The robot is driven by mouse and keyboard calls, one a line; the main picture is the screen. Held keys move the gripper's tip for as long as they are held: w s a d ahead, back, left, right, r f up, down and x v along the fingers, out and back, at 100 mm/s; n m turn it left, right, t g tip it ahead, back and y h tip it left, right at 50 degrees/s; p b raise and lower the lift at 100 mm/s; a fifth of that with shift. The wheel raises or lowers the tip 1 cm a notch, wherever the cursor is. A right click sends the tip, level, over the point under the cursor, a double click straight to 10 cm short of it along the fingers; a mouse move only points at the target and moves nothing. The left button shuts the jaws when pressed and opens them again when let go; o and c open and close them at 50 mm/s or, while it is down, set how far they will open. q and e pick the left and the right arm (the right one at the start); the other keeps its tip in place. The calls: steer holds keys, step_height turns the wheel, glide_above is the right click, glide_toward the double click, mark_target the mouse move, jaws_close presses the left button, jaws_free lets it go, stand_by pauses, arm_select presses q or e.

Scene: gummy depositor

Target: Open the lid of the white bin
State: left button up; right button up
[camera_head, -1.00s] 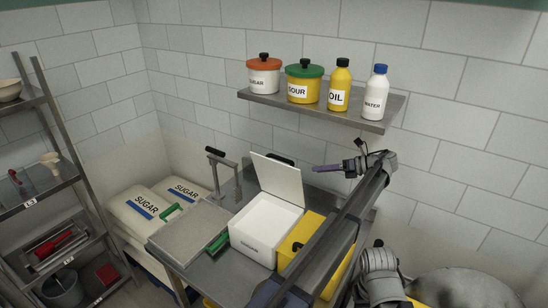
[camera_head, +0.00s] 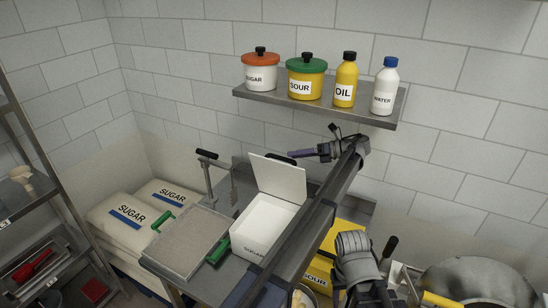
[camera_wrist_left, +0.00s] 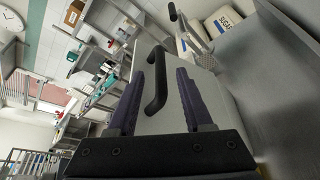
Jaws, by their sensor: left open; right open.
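The white bin labelled SUGAR (camera_head: 256,247) stands on the metal table in the head view. Its white lid (camera_head: 278,177) is raised, standing up at the bin's back edge and leaning slightly back. My left gripper (camera_head: 293,154) is by the lid's upper right edge, on its back side. In the left wrist view its purple fingers (camera_wrist_left: 157,92) are open, one on each side of the lid's black handle (camera_wrist_left: 156,82). I cannot tell whether they touch it. My right arm shows at the lower right of the head view, but its fingers are not visible.
A yellow bin (camera_head: 319,267) stands right of the white bin, partly behind my left arm. A flat metal tray (camera_head: 187,240) lies to the left. A wall shelf (camera_head: 318,108) with pots and bottles is above. A large metal vessel (camera_head: 478,283) is at the right.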

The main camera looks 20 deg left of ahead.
mark_target(277, 157)
arm_select(q)
steer(key=b+x, duration=0.2)
steer(key=x, duration=0.5)
steer(key=shift+s+d, duration=0.1)
steer(key=shift+a+f, duration=0.15)
steer(key=shift+a, duration=0.35)
jaws_close()
stand_by(0.9)
